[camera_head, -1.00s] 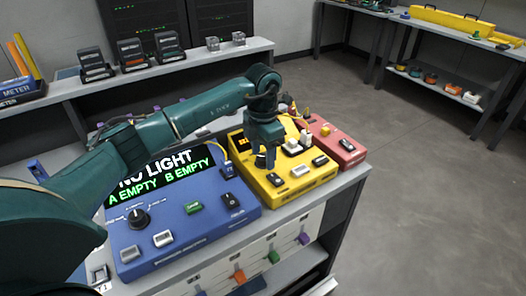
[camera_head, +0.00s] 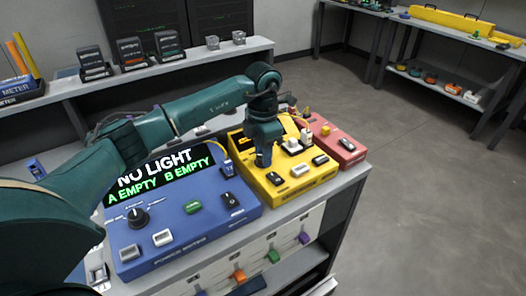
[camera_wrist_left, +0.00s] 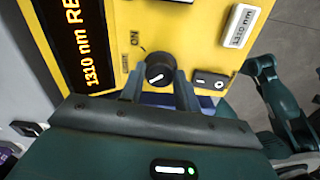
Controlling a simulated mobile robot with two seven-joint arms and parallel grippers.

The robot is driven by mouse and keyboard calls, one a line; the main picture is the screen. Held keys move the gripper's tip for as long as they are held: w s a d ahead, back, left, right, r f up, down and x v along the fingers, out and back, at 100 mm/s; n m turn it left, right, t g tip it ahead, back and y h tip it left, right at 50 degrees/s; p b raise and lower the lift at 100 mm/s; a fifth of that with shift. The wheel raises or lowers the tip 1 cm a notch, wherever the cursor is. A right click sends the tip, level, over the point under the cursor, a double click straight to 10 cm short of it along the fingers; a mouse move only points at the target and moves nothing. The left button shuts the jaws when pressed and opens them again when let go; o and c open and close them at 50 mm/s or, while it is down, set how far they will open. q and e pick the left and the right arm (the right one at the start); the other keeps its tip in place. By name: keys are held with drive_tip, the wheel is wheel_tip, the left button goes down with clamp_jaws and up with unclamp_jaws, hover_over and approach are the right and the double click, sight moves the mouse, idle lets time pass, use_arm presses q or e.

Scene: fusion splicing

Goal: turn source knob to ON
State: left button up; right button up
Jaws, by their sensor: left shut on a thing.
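The yellow source box (camera_head: 293,190) stands on the bench to the right of the blue power meter. Its black round source knob (camera_wrist_left: 160,70) shows in the left wrist view, with a short white line on its face and an ON label (camera_wrist_left: 135,38) printed beside it. My left gripper (camera_head: 263,163) points down over the front left of the yellow box. In the left wrist view its fingers (camera_wrist_left: 162,88) are shut on the knob, one on each side. In the head view the gripper hides the knob. I cannot tell exactly which mark the knob's line points to.
The blue meter (camera_head: 185,232) reads NO LIGHT, A EMPTY, B EMPTY. A red box (camera_head: 340,150) stands right of the yellow one. A black rocker switch (camera_wrist_left: 209,81) sits close beside the knob. The bench ends just right of the red box, with open floor beyond.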

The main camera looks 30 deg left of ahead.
use_arm(q)
drive_tip(key=m+b, duration=0.1)
drive_tip(key=m, duration=0.3)
drive_tip(key=shift+m, duration=1.1)
drive_tip(key=m+b, duration=0.1)
drive_tip(key=m, duration=0.1)
drive_tip(key=shift+m, duration=0.8)
drive_tip(key=m, duration=0.2)
drive_tip(key=shift+m+b, duration=0.3)
drive_tip(key=shift+m, duration=2)
use_arm(e)
drive_tip(key=shift+s+d+f+t, duration=0.1)
drive_tip(key=shift+s+d+t, duration=0.15)
drive_tip(key=shift+t, duration=0.25)
use_arm(q)
drive_tip(key=shift+b, duration=0.3)
use_arm(e)
drive_tip(key=shift+d, duration=0.1)
drive_tip(key=shift+f, duration=0.1)
